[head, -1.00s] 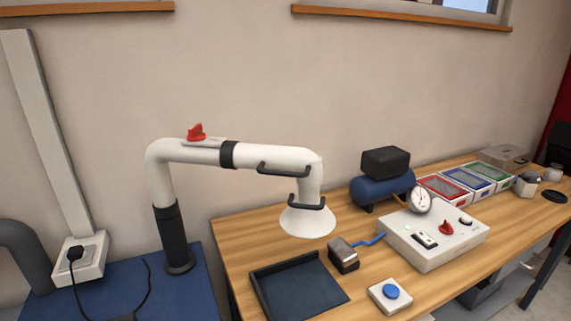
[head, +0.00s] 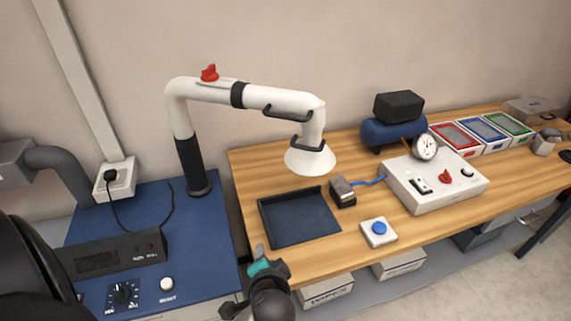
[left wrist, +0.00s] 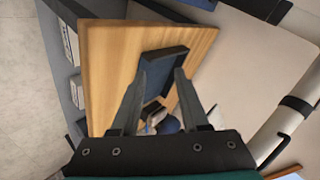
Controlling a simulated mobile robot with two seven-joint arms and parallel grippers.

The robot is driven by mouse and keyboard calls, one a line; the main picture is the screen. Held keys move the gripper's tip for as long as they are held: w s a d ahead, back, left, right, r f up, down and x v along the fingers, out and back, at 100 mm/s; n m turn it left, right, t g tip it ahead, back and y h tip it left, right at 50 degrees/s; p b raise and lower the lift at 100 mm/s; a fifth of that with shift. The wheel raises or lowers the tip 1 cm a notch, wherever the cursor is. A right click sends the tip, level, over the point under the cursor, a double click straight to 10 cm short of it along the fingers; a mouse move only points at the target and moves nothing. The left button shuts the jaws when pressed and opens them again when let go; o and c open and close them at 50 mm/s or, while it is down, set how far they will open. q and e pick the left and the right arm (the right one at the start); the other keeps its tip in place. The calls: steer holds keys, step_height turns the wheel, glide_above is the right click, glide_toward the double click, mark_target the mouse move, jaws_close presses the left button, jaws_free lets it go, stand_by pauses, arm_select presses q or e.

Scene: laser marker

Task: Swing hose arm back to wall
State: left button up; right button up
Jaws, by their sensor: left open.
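The white hose arm (head: 270,98) rises from a black post (head: 190,165) on the blue cabinet and reaches right over the wooden bench. Its white cone hood (head: 310,158) hangs above the bench behind the dark tray. Black handles (head: 288,112) and a red knob (head: 209,73) are on it. My left gripper (head: 262,285) is low in the head view, in front of the bench edge and apart from the hose arm. In the left wrist view the left gripper (left wrist: 160,78) is open and empty, with the white tube (left wrist: 285,128) at the right. My right gripper does not show.
The bench holds a dark tray (head: 298,220), a blue button box (head: 379,231), a control box with gauge (head: 435,185), a blue compressor (head: 390,133) and coloured bins (head: 482,132). The blue cabinet (head: 205,235) and grey duct (head: 60,165) are left. The wall above the tube is clear.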

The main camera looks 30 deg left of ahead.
arm_select(q)
steer(key=w+r+m+t+y, duration=0.25)
steer(key=w+r+t, duration=0.2)
steer(key=r, duration=0.65)
steer(key=m+t+y+p, duration=0.2)
steer(key=m+t+y, duration=0.1)
steer(key=t, duration=0.1)
glide_toward(284, 118)
steer(key=shift+g, duration=0.25)
steer(key=p+x, duration=0.3)
steer(key=x, duration=0.6)
steer(key=shift+d+r, duration=0.1)
steer(key=shift+r, duration=0.05)
steer(key=shift+x, duration=0.8)
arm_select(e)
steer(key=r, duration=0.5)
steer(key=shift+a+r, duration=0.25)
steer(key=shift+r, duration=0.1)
arm_select(q)
jaws_close()
